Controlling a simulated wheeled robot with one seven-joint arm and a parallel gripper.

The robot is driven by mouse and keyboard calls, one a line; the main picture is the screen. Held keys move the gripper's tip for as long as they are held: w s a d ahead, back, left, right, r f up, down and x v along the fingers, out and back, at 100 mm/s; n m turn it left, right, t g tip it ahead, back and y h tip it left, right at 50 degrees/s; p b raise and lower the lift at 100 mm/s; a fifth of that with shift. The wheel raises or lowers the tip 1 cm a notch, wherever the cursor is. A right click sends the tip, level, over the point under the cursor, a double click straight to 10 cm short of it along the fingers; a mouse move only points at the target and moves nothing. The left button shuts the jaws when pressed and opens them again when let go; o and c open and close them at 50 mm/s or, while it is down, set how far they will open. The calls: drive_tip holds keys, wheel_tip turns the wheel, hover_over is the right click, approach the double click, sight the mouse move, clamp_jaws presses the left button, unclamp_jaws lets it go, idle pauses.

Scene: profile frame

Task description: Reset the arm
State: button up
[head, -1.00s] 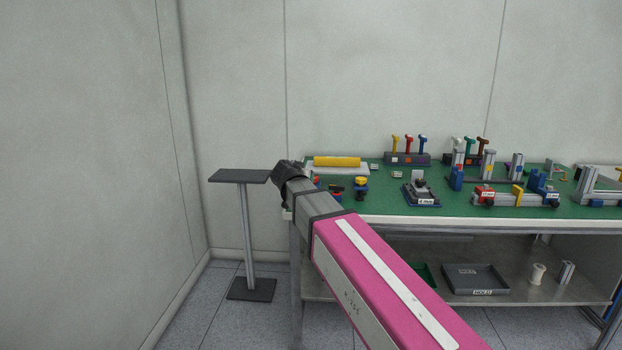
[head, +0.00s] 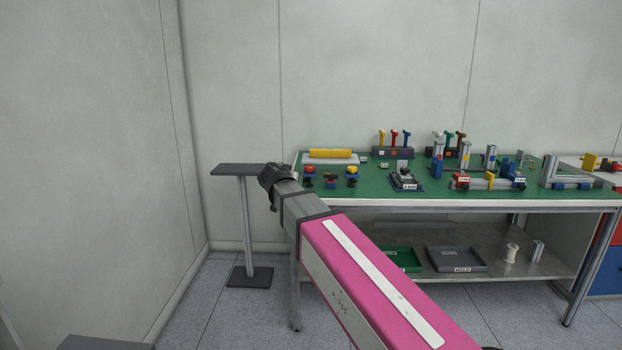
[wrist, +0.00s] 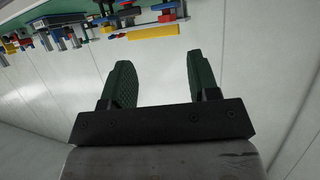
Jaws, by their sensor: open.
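My arm reaches forward from the bottom of the head view, with a pink link and a grey forearm ending in a dark wrist in front of the workbench's left end. The fingers are hidden in that view. In the wrist view my gripper (wrist: 160,85) shows two green fingers standing wide apart with nothing between them. The bench and its parts appear upside down beyond them.
The workbench (head: 400,203) has a green top carrying a yellow bar (head: 330,154), hex keys and several clamps and profiles. Its lower shelf holds a green tray (head: 403,258) and a grey tray (head: 457,260). A grey stand (head: 247,225) is left of the bench. Floor between it and the left wall is clear.

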drive_tip(key=s+d+f+n+g+y, duration=0.1)
drive_tip(key=s+d+f+g, duration=0.5)
drive_tip(key=d+f, duration=0.65)
drive_tip(key=s+d+f+n+g, duration=0.1)
drive_tip(key=s+d+f+g, duration=0.2)
drive_tip(key=s+d+f, duration=0.95)
drive_tip(key=s+d+f+n+g+y, duration=0.1)
drive_tip(key=s+f+g+y, duration=0.1)
drive_tip(key=f, duration=0.8)
drive_tip(key=s+g, duration=0.1)
drive_tip(key=s, duration=0.1)
drive_tip(key=shift+s+d+f+g+y, duration=0.2)
drive_tip(key=shift+s+f+g+y, duration=0.1)
drive_tip(key=shift+g, duration=0.1)
